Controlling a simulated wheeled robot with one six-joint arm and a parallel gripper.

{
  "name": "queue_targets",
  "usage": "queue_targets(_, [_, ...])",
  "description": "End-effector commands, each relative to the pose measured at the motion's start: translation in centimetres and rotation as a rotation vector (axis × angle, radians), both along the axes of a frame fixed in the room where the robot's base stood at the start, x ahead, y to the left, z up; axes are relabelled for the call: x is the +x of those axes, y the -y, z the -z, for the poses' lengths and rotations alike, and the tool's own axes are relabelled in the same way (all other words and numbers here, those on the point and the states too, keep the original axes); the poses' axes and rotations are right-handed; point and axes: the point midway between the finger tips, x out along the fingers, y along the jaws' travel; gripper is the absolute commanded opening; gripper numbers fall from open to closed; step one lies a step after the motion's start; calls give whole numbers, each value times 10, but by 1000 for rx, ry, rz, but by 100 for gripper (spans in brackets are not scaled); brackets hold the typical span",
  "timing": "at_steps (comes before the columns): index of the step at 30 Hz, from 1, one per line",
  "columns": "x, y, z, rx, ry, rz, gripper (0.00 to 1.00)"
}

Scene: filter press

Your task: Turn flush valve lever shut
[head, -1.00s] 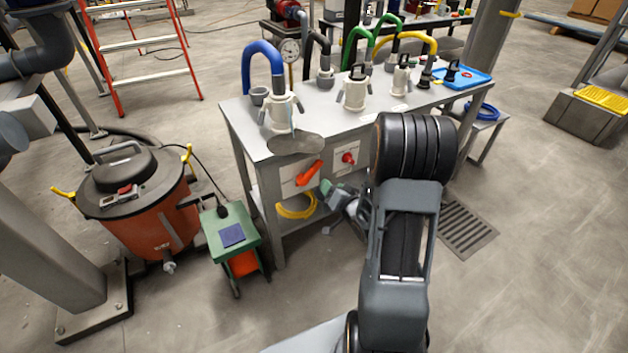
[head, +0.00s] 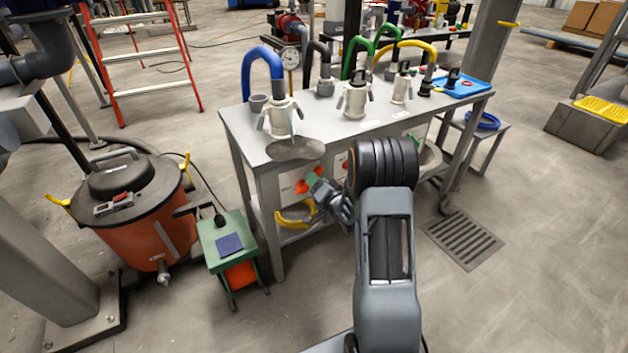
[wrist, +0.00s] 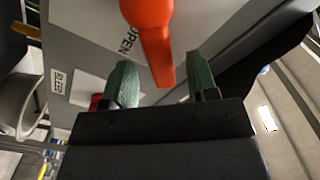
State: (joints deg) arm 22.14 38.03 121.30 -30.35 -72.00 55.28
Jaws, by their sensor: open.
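The orange-red lever (wrist: 155,45) hangs from the top of the wrist view, beside the printed word OPEN on a grey panel. It also shows in the head view (head: 303,186) on the front of the grey bench, partly hidden by my gripper (head: 319,184). In the wrist view my gripper (wrist: 163,82) is open. Its two green fingers stand on either side of the lever's lower end, with gaps on both sides. I cannot tell how deep the lever end sits between them.
A red knob (wrist: 95,102) shows beside the left finger in the wrist view. The bench top (head: 327,133) carries pots and coloured hoses. A yellow hose coil (head: 293,217) lies below the lever. A green cart (head: 228,236) and an orange drum (head: 140,240) stand left.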

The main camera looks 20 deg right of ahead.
Motion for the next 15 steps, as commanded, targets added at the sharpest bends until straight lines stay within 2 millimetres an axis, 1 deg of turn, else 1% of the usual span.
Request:
queue_targets(3, [13, -1, 1, 0, 1, 0, 53])
queue_targets(6, [20, -2, 1, 0, 0, 0, 53])
queue_targets(10, [24, -3, 0, 0, 0, 0, 53])
queue_targets(15, [25, -3, 0, 0, -1, 1, 53])
